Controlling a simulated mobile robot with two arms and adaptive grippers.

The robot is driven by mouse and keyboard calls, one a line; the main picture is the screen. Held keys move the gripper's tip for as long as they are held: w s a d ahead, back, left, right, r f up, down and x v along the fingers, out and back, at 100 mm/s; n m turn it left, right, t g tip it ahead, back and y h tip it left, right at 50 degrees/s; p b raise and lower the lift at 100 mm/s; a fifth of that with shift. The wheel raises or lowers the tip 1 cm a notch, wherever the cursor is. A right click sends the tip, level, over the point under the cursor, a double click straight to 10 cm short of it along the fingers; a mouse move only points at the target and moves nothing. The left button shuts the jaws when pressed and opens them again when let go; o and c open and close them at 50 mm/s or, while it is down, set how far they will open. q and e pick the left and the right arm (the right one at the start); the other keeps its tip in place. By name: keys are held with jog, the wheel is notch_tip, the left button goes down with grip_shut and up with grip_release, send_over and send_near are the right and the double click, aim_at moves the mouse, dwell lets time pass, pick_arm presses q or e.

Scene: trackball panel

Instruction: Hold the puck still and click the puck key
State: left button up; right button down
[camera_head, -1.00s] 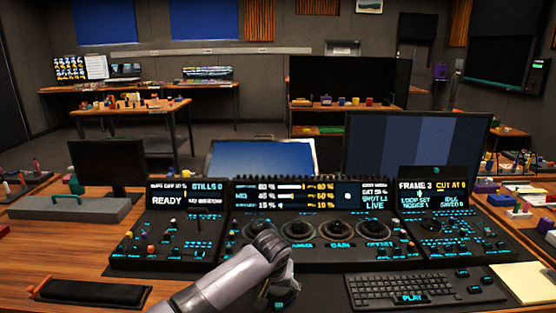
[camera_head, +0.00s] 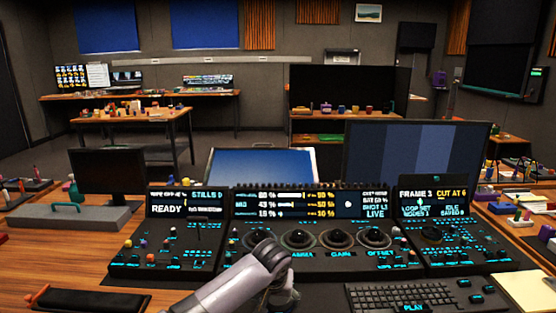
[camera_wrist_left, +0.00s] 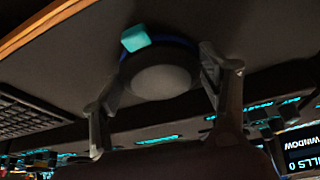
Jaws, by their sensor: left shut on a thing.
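The puck (camera_wrist_left: 160,75) is a dark round body with a blue ring, seen in the left wrist view on a dark mat (camera_wrist_left: 240,25). A teal key (camera_wrist_left: 135,38) sits at its edge. My left gripper (camera_wrist_left: 152,78) is shut on the puck, one finger on either side of it. In the head view my left gripper (camera_head: 278,296) is low in front of the console, and my wrist hides the puck there. My right gripper is not in view.
The control console (camera_head: 320,262) with several trackballs stands just beyond my left gripper. A keyboard (camera_head: 415,297) lies to the right, with a pale yellow pad (camera_head: 530,290) beyond it. A black wrist rest (camera_head: 90,300) lies at the left on the wooden desk.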

pick_arm(q)
jog(key=o, duration=1.2)
jog(key=v, duration=1.2)
jog(key=shift+o, duration=1)
jog(key=p+v, duration=0.6)
jog(key=p, duration=0.1)
jog(key=shift+a, duration=0.1)
